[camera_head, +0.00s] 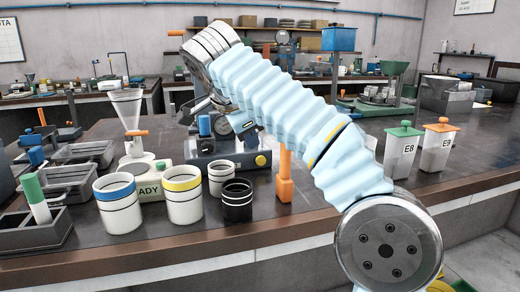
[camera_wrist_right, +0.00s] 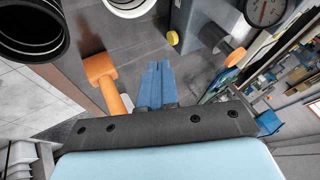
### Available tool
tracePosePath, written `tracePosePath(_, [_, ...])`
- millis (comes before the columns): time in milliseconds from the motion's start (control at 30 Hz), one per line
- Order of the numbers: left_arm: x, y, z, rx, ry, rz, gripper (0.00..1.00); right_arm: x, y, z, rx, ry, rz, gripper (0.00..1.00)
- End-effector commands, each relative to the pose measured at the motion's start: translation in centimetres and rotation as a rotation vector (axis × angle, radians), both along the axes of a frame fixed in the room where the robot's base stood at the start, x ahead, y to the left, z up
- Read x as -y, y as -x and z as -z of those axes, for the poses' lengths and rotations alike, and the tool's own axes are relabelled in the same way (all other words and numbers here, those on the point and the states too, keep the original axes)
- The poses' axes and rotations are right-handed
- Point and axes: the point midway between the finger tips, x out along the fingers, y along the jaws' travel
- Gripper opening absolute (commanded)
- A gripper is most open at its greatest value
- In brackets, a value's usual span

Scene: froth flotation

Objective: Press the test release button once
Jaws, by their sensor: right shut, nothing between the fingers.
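A grey-blue device with a dial gauge stands on the bench, partly behind my arm. A round yellow button (camera_head: 260,160) sits on its lower right end; no label on it can be read. The yellow button also shows in the right wrist view (camera_wrist_right: 173,38), above my fingertips. My right gripper (camera_wrist_right: 157,66) has blue fingers shut together with nothing between them. They point toward the device and appear apart from the button; the depth is hard to judge. In the head view my pale-blue sleeve hides much of the hand. My left gripper is not in view.
An orange-handled tool (camera_head: 284,178) stands close to the gripper; it also shows in the wrist view (camera_wrist_right: 104,75). A black cup (camera_head: 237,203) and several white cups stand in front. A funnel stand (camera_head: 135,160) is left, and lidded E8 and E9 containers (camera_head: 400,155) are right.

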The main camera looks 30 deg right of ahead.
Motion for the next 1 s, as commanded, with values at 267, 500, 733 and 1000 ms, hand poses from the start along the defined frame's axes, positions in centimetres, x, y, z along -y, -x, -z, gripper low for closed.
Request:
tracePosePath(267, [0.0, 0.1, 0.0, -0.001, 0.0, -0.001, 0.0, 0.0, 0.0, 0.0, -0.001, 0.0, -0.002, 0.0])
tracePosePath(500, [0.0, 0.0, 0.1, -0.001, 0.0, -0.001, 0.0, 0.2, -0.2, 0.5, -0.003, 0.001, 0.0, 0.0])
tracePosePath(733, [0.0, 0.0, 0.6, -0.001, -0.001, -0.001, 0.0, 2.0, -1.5, 3.5, -0.004, 0.002, 0.001, 0.0])
tracePosePath(1000, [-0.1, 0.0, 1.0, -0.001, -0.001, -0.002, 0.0, 4.1, -3.1, 6.9, -0.002, 0.001, 0.0, 0.0])
